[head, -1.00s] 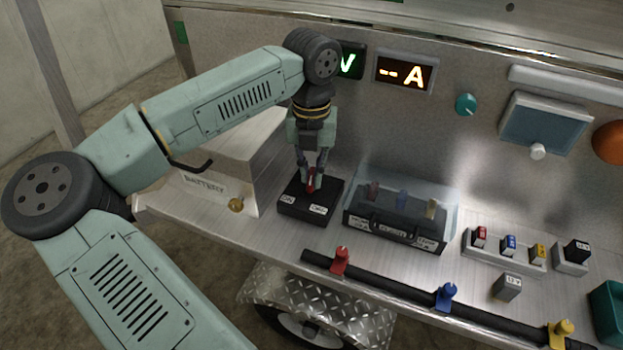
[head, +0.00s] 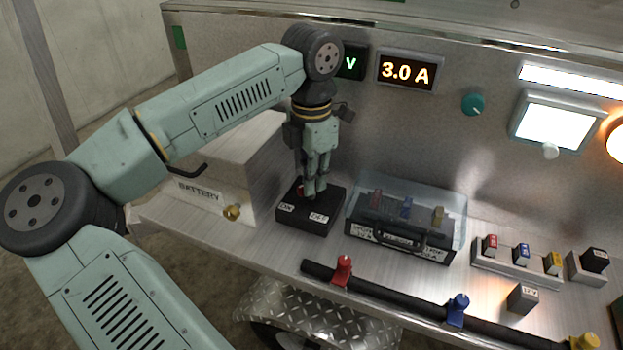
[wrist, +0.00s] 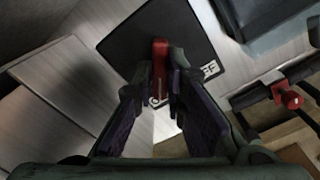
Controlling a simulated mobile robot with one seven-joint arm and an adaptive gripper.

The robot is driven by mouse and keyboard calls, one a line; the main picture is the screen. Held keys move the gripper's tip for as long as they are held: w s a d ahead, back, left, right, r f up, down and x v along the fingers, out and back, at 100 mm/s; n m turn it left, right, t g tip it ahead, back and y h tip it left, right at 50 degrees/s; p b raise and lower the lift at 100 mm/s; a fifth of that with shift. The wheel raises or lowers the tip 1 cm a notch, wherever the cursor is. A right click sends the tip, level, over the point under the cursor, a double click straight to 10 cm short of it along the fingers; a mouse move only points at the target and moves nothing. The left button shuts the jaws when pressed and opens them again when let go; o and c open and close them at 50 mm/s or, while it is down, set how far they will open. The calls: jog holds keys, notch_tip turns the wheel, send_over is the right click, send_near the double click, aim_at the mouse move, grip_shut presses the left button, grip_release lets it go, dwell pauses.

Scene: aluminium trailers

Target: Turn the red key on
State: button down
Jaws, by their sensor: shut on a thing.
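The red key (head: 301,190) stands on a black switch block (head: 320,222) with an ON label at its left and an OFF label at its right. My gripper (head: 311,189) is down at the block with its fingers shut on the key. In the wrist view the key (wrist: 160,60) shows red between the two fingertips (wrist: 157,88). In the head view the fingers hide most of the key. The amber display (head: 408,72) reads 3.0 A. The strip light (head: 572,80), the square panel (head: 551,121) and the orange lamp (head: 615,142) are lit.
A battery box (head: 222,175) with a brass knob stands close at the left. A fuse box under a clear cover (head: 452,212) stands close at the right. Several coloured fuses and a black rail (head: 400,292) with coloured knobs lie along the front and right.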

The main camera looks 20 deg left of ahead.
jog(key=shift+m, duration=0.8)
jog(key=c, duration=1.6)
grip_release()
jog(key=shift+c, duration=0.2)
notch_tip(320, 180, up, 12)
